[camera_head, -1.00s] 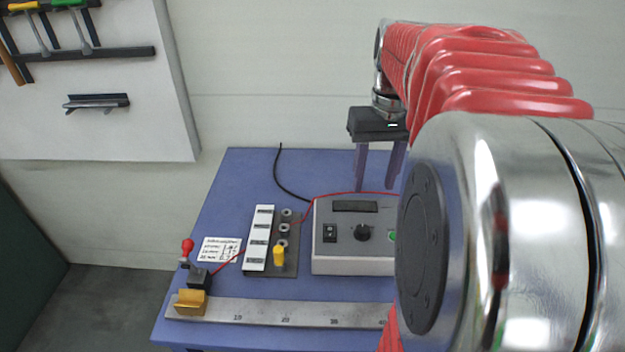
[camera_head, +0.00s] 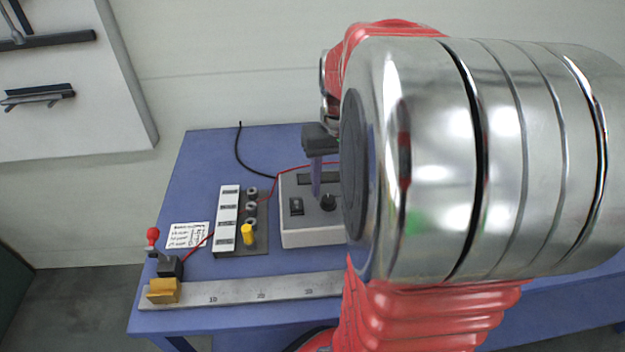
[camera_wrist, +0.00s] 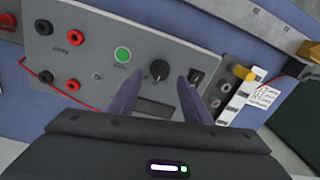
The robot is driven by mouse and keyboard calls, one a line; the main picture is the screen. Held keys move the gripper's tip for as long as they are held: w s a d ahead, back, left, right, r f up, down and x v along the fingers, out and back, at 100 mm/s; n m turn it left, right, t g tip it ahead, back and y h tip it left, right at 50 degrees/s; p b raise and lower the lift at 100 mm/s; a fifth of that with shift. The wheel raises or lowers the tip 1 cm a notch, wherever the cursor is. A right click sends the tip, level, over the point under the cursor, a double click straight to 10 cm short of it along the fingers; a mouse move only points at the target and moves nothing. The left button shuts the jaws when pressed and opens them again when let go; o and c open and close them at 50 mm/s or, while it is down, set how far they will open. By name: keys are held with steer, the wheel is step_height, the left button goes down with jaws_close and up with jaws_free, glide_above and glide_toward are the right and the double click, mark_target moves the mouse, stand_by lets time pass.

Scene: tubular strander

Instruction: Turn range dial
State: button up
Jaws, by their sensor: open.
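The range dial is a black round knob (camera_head: 328,202) on the front of the grey instrument box (camera_head: 308,238), and also shows in the wrist view (camera_wrist: 160,70). My gripper (camera_head: 317,193) is above the box, close to the knob. In the wrist view my gripper (camera_wrist: 158,85) has its two purple fingers apart, with nothing between them. The knob appears just beyond the fingertips, in line with the gap; contact does not show. My arm hides the right part of the box in the head view.
The wrist view shows a green button (camera_wrist: 122,55), a black rocker switch (camera_wrist: 197,76) and red and black sockets (camera_wrist: 73,85) beside the dial. A terminal board (camera_head: 228,222) stands left of the box. A graduated metal bar (camera_head: 240,290) lies in front. A red wire runs across.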

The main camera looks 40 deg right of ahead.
mark_target(329, 198)
steer(key=shift+a+f, duration=0.1)
steer(key=shift+f, duration=1.95)
steer(key=c, duration=1)
steer(key=shift+c, duration=0.2)
steer(key=shift+m, duration=0.4)
steer(key=m, duration=0.4)
steer(key=shift+r, duration=0.1)
steer(key=m, duration=0.4)
